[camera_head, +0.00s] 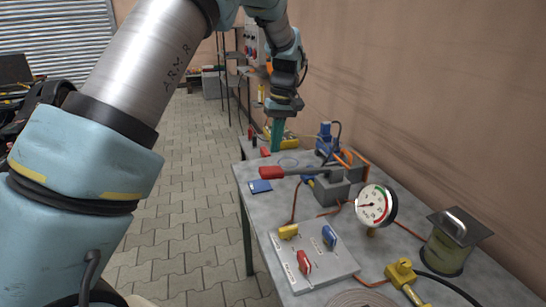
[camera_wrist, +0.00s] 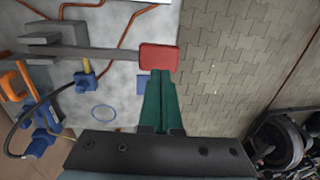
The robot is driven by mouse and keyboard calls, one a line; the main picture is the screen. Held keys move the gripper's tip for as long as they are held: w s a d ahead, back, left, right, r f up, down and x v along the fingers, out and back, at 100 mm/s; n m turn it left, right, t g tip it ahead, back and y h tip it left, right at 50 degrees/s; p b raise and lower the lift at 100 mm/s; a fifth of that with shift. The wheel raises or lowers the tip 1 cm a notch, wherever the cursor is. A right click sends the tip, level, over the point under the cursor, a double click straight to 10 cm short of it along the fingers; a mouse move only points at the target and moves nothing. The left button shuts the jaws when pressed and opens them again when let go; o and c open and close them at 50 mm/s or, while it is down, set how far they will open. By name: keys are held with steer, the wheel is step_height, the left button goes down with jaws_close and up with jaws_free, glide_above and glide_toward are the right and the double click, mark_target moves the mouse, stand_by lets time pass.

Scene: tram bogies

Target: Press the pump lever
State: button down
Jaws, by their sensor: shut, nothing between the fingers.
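The pump lever is a grey bar (camera_head: 306,171) with a red grip (camera_head: 272,172) at its left end. It runs about level from a grey pump block (camera_head: 331,188) on the table. In the wrist view the red grip (camera_wrist: 159,58) sits just beyond the green fingertips, with the lever bar (camera_wrist: 105,54) to its left. My gripper (camera_head: 277,150) points down, shut and empty, behind the red grip in the head view. In the wrist view the fingertips (camera_wrist: 161,73) meet the grip's lower edge; I cannot tell whether they touch it.
The grey table (camera_head: 252,208) also carries a round gauge (camera_head: 376,205), a valve plate (camera_head: 312,255) with yellow, blue and red handles, a lidded canister (camera_head: 449,244), a blue block (camera_head: 260,186) and a blue valve (camera_head: 326,138). A wall bounds the right; paved floor lies left.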

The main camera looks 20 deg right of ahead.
mark_target(272, 170)
steer(key=f, duration=0.2)
steer(key=f+p, duration=0.1)
steer(key=f, duration=0.2)
steer(key=shift+a+f+p, duration=0.35)
steer(key=shift+a+p, duration=0.05)
